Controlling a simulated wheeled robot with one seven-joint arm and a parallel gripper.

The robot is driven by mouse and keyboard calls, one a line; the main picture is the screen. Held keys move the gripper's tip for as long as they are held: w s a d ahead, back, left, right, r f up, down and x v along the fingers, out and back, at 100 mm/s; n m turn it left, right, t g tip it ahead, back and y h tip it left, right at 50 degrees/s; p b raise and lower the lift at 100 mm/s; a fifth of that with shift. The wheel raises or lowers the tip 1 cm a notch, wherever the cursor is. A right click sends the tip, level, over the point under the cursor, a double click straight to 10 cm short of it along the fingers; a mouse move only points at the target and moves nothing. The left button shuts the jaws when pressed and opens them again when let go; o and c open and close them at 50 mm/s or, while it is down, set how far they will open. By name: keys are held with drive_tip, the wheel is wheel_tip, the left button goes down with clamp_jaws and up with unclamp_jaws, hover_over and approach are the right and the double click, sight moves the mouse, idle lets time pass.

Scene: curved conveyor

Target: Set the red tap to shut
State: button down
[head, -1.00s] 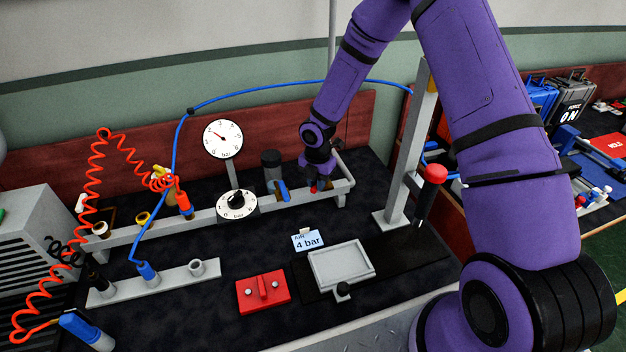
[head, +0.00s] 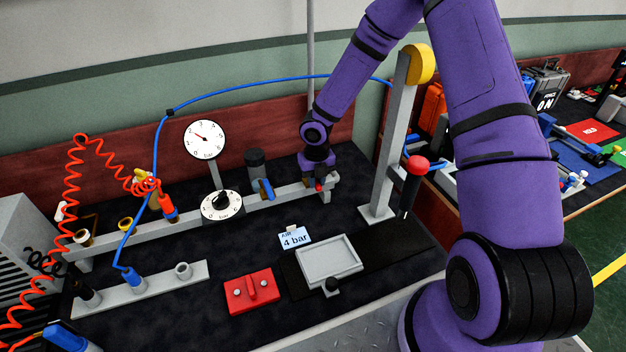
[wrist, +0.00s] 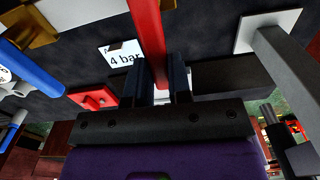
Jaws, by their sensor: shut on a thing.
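The red tap's handle (wrist: 148,35) is a long red bar that runs between my fingers in the wrist view. In the head view only a small red part of the tap (head: 319,187) shows at the right end of the grey pipe rail. My gripper (wrist: 157,80) is shut on the red handle, one dark finger on each side. In the head view my gripper (head: 318,180) points down over the rail end and hides most of the tap, so its exact angle to the pipe cannot be told.
A blue lever (head: 264,188) sits on the grey rail (head: 180,218) left of my gripper, near a black-topped cylinder (head: 256,165) and a dial (head: 221,206). A grey post (head: 386,150) stands to the right. A grey tray (head: 328,262) and red block (head: 251,291) lie in front.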

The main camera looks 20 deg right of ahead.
sight(317, 181)
drive_tip(key=shift+d+n, duration=0.15)
drive_tip(key=shift+n, duration=0.15)
idle(0.4)
drive_tip(key=c, duration=1)
unclamp_jaws()
drive_tip(key=shift+c, duration=0.2)
wheel_tip(317, 181, up, 11)
